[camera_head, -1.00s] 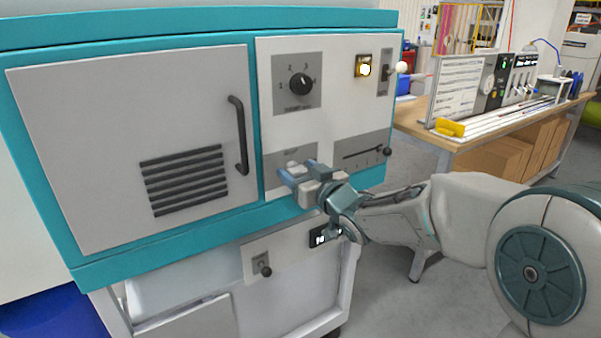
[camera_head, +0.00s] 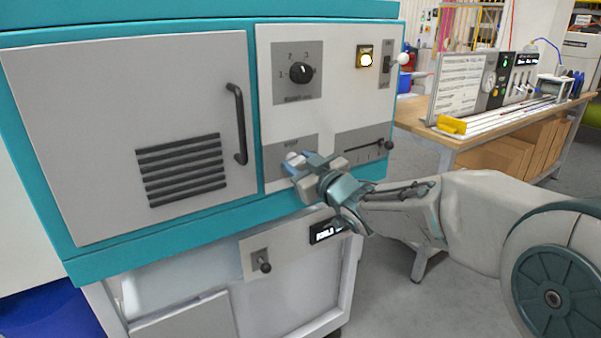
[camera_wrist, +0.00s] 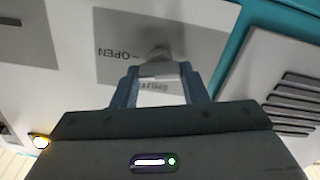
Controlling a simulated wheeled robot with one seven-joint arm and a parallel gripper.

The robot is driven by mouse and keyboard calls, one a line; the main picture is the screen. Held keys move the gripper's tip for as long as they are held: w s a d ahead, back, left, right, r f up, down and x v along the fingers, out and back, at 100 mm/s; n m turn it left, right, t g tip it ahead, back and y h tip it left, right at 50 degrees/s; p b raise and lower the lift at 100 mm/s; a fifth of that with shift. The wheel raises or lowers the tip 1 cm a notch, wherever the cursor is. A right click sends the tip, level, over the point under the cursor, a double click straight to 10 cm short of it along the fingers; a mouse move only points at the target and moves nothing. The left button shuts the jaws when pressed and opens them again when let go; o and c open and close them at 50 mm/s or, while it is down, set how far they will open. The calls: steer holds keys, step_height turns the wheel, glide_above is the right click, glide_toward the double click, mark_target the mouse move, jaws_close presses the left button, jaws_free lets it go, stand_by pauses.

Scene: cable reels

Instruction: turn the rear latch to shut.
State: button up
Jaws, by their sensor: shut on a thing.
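The latch (camera_wrist: 158,70) is a pale lever on a round grey hub, on a grey plate (camera_wrist: 112,68) of the machine's front panel. In the wrist view, the plate's word OPEN is upside down, left of the hub. A second word, apparently SHUT, shows between the fingers. The lever runs from the hub towards this second word. My gripper (camera_wrist: 160,88) is shut on the lever, one blue-grey finger on each side. In the head view my gripper (camera_head: 297,166) is at the lower left of the white panel and hides most of the latch.
A slider (camera_head: 388,145) is right of my gripper, with a rotary dial (camera_head: 300,72) above. A lit yellow button (camera_head: 364,57) and a switch (camera_head: 387,64) are at upper right. The cabinet door's black handle (camera_head: 238,123) sticks out at left. A workbench (camera_head: 445,137) stands behind at right.

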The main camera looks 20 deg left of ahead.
steer(key=n+b, duration=0.1)
steer(key=n, duration=0.1)
steer(key=n+b, duration=0.1)
steer(key=b, duration=0.1)
steer(key=shift+f+n, duration=0.3)
steer(key=shift+n, duration=0.1)
steer(key=n+b, duration=0.3)
steer(key=shift+s+a+n, duration=0.1)
steer(key=shift+n, duration=0.2)
steer(key=n+b, duration=0.3)
steer(key=shift+n, duration=0.3)
steer(key=shift+n+b, duration=1.1)
steer(key=shift+n, duration=0.8)
steer(key=o, duration=1)
steer(key=shift+c, duration=0.2)
steer(key=shift+s+r, duration=0.1)
